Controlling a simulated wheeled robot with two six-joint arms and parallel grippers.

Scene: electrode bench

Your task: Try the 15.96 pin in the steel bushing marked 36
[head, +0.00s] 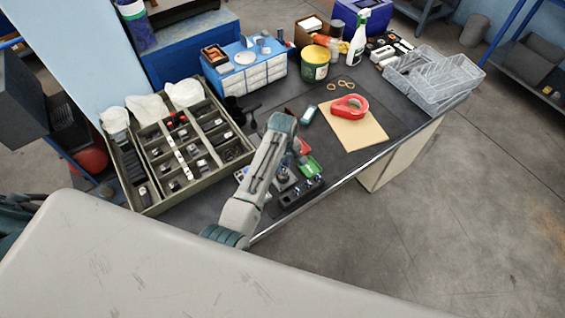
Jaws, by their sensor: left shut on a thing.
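My left gripper (289,163) is small and partly hidden behind my left arm, pointing down over the front of the bench. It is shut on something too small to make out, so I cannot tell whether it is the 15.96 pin. A dark block (302,194) with several small shiny round parts sits at the bench's front edge, just below the gripper. A grey round metal part (283,174) shows close under the gripper. No marking is readable, so I cannot pick out the bushing marked 36. My right gripper is not in view.
A divided tray (146,209) of small parts stands left. A green item (311,166) lies right of the gripper. A red tape roll (350,107) rests on brown card (358,133). A blue drawer cabinet (247,76), a tub (315,65) and clear baskets (433,78) stand farther back.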

